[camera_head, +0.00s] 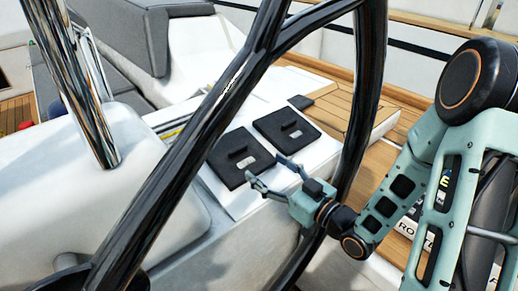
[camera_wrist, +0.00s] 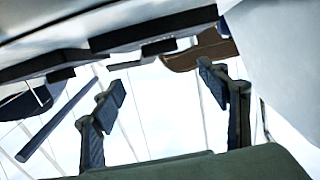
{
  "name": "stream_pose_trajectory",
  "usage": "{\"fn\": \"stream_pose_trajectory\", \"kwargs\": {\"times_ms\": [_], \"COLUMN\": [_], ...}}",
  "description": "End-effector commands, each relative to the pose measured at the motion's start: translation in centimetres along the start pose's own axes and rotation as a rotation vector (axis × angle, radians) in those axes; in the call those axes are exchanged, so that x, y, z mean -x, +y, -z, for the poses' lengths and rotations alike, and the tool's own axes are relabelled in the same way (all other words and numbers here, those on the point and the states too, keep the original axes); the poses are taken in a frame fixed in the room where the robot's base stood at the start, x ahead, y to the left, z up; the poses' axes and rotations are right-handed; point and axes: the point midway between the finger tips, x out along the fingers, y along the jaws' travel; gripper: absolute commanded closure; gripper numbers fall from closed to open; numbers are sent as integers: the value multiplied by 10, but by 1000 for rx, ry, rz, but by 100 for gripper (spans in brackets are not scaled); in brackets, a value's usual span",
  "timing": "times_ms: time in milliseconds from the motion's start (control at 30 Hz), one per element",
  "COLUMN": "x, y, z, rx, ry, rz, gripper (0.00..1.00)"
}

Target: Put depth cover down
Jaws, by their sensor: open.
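Two square black covers with raised tabs lie side by side on the white sloped console panel (camera_head: 226,197): a nearer left one (camera_head: 226,171) and a farther right one (camera_head: 275,124). I cannot tell which is the depth cover. Both look flat on the panel. My gripper (camera_head: 264,171) is open and empty, at the right edge of the nearer cover, apart from its tab. In the wrist view, my open fingers (camera_wrist: 162,90) have nothing between them, and two dark covers show edge-on above them, one in the upper middle (camera_wrist: 150,28) and one at left (camera_wrist: 45,65).
A large dark steering wheel rim (camera_head: 185,130) crosses in front of the console, and its right side (camera_head: 366,90) passes close to my arm. A shiny post (camera_head: 75,80) stands at left. Wooden decking (camera_head: 345,105) lies right of the covers.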

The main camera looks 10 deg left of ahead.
Motion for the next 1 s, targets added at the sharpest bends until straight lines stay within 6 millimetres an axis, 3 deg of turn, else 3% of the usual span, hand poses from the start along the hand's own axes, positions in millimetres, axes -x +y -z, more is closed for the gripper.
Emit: {"fn": "stream_pose_trajectory", "kwargs": {"times_ms": [133, 400, 567, 833, 1000], "x": [-8, -48, -59, -98, -107], "y": [-5, -5, -5, -6, -5], "z": [1, 1, 0, -2, -1], "rx": [-14, -13, -14, -13, -14], "ry": [16, 14, 13, 14, 13], "rz": [5, 4, 3, 4, 2], "gripper": [32, 32, 32, 32, 32]}}
